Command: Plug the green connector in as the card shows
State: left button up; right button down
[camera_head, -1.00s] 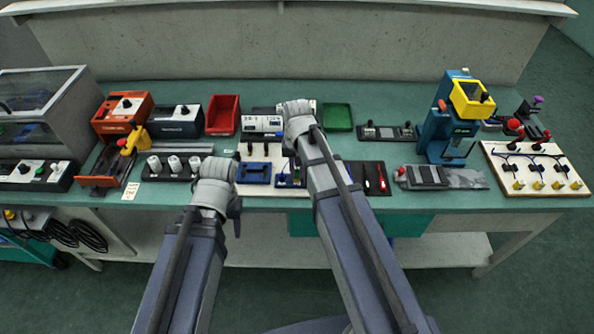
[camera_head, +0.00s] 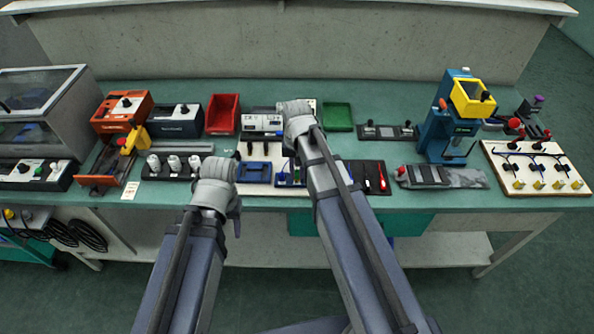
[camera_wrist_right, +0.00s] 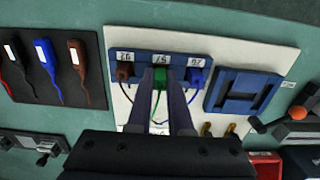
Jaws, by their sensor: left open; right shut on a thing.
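In the right wrist view the green connector (camera_wrist_right: 160,78) is between the fingers of my right gripper (camera_wrist_right: 161,92), which is shut on it. It is at the middle position of a blue socket block (camera_wrist_right: 180,61) with three white labels. A brown connector (camera_wrist_right: 124,72) is at the block's left position and a blue connector (camera_wrist_right: 197,77) at its right. Whether the green connector is fully seated cannot be told. In the head view the block (camera_head: 291,181) is partly hidden by my right arm. My left gripper (camera_head: 237,214) is open near the table's front edge. I cannot identify the card.
A blue frame fixture (camera_wrist_right: 267,89) stands on the other side. A red bin (camera_head: 222,115) and a green bin (camera_head: 338,117) stand behind. Bare table (camera_head: 400,95) shows at the back.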

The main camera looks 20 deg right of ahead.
jog(key=shift+f+b, duration=0.3)
jog(key=shift+f, duration=0.05)
dwell(0.5)
dwell(0.5)
jog(key=c, duration=1.1)
grip_release()
jog(key=shift+r, duration=0.2)
jog(key=shift+r+p, duration=2.1)
jog(key=shift+p, duration=0.2)
jog(key=o, duration=0.6)
jog(key=shift+c, duration=0.2)
